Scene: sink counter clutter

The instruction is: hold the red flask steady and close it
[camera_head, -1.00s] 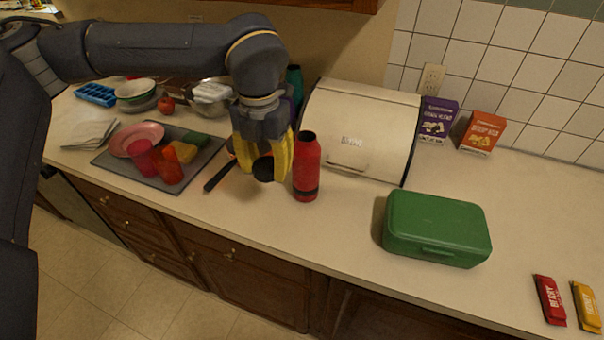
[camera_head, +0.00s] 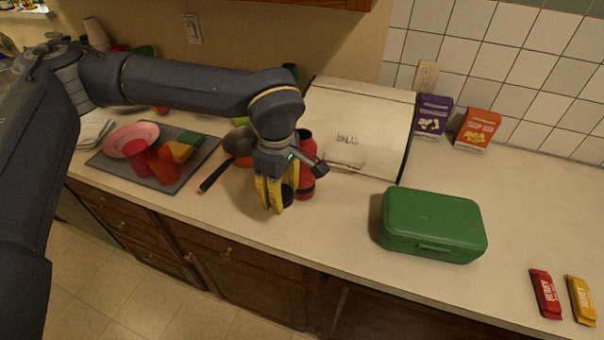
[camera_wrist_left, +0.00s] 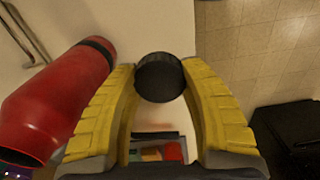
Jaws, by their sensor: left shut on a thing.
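The red flask (camera_head: 308,185) stands upright on the counter in front of the bread box, its upper part partly hidden by my left wrist. It also shows at the left of the left wrist view (camera_wrist_left: 55,100), with a dark band near its base. My left gripper (camera_head: 272,207) has yellow fingers and is just left of and in front of the flask. It is shut on a round black cap (camera_wrist_left: 160,78), held between the fingertips; the cap also shows in the head view (camera_head: 288,194). My right gripper is not in view.
A bread box (camera_head: 350,125) stands behind the flask and a green lunch box (camera_head: 432,225) to its right. A black-handled pan (camera_head: 215,175) and a grey tray (camera_head: 110,165) with cups and a pink plate are left. Snack bars (camera_head: 546,293) lie far right.

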